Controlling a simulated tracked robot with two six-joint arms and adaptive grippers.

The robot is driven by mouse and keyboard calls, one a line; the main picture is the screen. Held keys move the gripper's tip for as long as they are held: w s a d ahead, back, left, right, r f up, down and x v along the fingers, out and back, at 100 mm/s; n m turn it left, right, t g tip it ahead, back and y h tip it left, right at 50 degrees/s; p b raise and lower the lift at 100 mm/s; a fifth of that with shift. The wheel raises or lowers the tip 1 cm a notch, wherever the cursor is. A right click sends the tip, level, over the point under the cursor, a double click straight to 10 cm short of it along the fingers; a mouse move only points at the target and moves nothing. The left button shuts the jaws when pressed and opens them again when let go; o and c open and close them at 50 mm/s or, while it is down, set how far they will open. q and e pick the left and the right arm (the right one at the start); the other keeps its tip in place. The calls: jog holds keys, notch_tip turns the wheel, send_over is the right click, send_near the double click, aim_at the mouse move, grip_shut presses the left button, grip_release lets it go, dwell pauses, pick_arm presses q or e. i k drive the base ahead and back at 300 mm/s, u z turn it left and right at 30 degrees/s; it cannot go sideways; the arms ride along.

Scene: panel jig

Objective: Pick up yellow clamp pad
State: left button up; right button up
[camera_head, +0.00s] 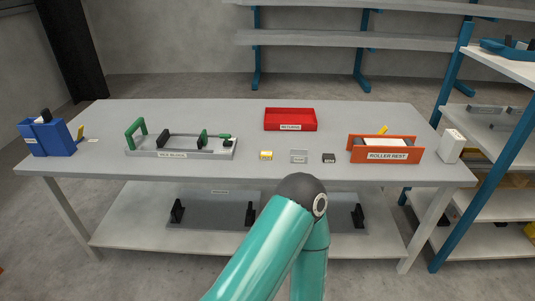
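A small yellow block with a pale label (266,155), which looks like the yellow clamp pad, lies on the grey table near its front middle. It stands apart from its neighbours and nothing covers it. A teal arm link of mine with a dark joint rises from the bottom centre, in front of the table and below the block. Neither of my grippers shows in this view, so I cannot tell what they hold.
A grey block (299,157) and a black block (329,158) lie right of the yellow one. A jig with green clamps (180,152) is left, a red tray (290,125) behind, an orange roller rest (357,155) right. A blue box (50,140) stands far left.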

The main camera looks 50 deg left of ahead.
aim_at(265, 155)
jog(key=u, duration=4.55)
jog(key=k, duration=0.15)
jog(key=z, duration=2.3)
jog(key=i, duration=1)
jog(key=z, duration=0.2)
jog(key=k, duration=0.9)
jog(key=u, duration=0.2)
jog(key=i, duration=0.9)
jog(key=z, duration=0.05)
